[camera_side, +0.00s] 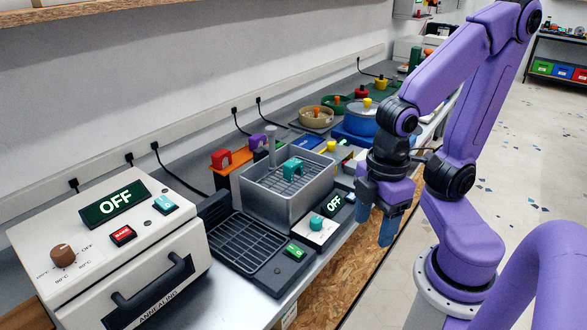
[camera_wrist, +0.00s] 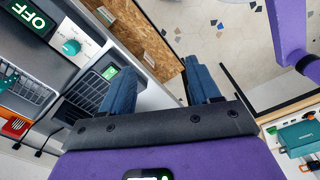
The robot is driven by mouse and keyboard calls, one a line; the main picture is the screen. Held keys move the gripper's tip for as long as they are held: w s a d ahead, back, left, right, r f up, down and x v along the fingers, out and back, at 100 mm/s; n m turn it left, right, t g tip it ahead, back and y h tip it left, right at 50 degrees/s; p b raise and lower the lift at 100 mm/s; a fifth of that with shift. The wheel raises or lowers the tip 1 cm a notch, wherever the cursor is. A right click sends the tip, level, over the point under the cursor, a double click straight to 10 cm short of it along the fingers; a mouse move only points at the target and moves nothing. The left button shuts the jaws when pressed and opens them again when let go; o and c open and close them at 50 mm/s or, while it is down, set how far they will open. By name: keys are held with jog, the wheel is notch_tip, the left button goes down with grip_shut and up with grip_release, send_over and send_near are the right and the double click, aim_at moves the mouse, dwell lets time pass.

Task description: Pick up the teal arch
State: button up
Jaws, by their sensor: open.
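The teal arch (camera_side: 293,168) sits inside an open grey metal tub (camera_side: 263,205), on its wire rack, in the side view. A teal piece that looks like the same arch shows at the far left edge of the wrist view (camera_wrist: 8,80), partly cut off. My gripper (camera_side: 376,226) hangs with its blue fingers pointing down, to the right of the tub and out past the bench's front edge. It is open; in the wrist view its two fingers (camera_wrist: 155,82) stand apart with nothing between them.
A control panel with a teal knob (camera_side: 316,222) and an OFF display (camera_side: 335,203) stands before the tub. A dark grate (camera_side: 245,240) and a white annealing machine (camera_side: 110,250) lie left. Red (camera_side: 221,158) and purple (camera_side: 257,141) pieces stand behind; round pots (camera_side: 315,117) stand farther back.

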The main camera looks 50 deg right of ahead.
jog(key=n+g+h, duration=0.1)
jog(key=n+h, duration=0.3)
jog(key=h, duration=1)
send_near(287, 166)
jog(key=x, duration=0.5)
jog(key=shift+d, duration=0.4)
jog(key=shift+f+x, duration=0.1)
jog(key=shift+x, duration=1.5)
jog(key=shift+f+x, duration=0.15)
jog(key=shift+x, duration=1.45)
jog(key=shift+a, duration=0.1)
jog(key=c, duration=1)
jog(key=shift+c, duration=0.2)
